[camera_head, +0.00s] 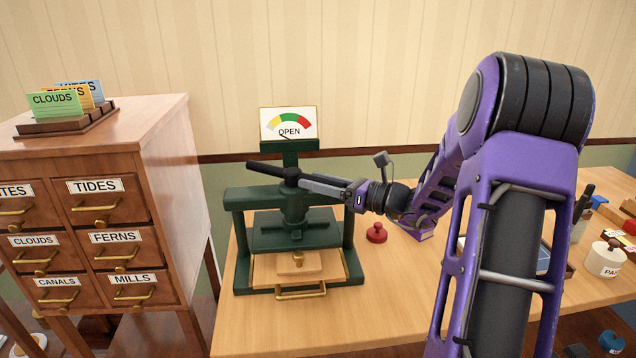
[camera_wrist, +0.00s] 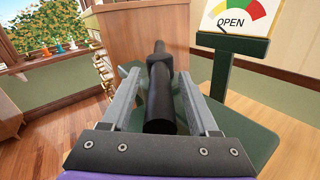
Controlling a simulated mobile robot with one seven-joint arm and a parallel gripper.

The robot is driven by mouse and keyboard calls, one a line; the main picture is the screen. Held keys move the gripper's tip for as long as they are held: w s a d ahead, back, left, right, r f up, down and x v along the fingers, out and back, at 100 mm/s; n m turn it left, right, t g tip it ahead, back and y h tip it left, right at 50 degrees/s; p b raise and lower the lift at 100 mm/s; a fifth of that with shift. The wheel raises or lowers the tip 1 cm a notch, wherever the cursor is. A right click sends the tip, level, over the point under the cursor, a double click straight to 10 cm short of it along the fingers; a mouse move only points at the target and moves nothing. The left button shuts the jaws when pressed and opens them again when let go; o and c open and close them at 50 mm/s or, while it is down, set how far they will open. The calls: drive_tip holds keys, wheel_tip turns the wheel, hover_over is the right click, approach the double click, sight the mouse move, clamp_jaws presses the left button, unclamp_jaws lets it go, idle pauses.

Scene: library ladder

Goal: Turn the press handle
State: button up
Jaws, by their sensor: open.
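The green book press (camera_head: 295,225) stands on the wooden table. Its black press handle (camera_head: 268,168) lies across the top, its left end sticking out past my gripper. A dial sign (camera_head: 289,124) above the press reads OPEN; it also shows in the wrist view (camera_wrist: 232,18). My gripper (camera_head: 300,180) reaches in from the right at the handle. In the wrist view the black handle (camera_wrist: 160,90) lies lengthwise between the two open fingers of my gripper (camera_wrist: 160,98), with a gap on each side. A board with a brass handle (camera_head: 300,291) sits in the press base.
A wooden card cabinet (camera_head: 95,215) with labelled drawers stands close on the left. A red knob-like piece (camera_head: 377,233) stands on the table right of the press. A white round container (camera_head: 604,259) and small items lie at the far right. The table front (camera_head: 370,315) is clear.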

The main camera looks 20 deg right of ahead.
clamp_jaws()
idle(1.4)
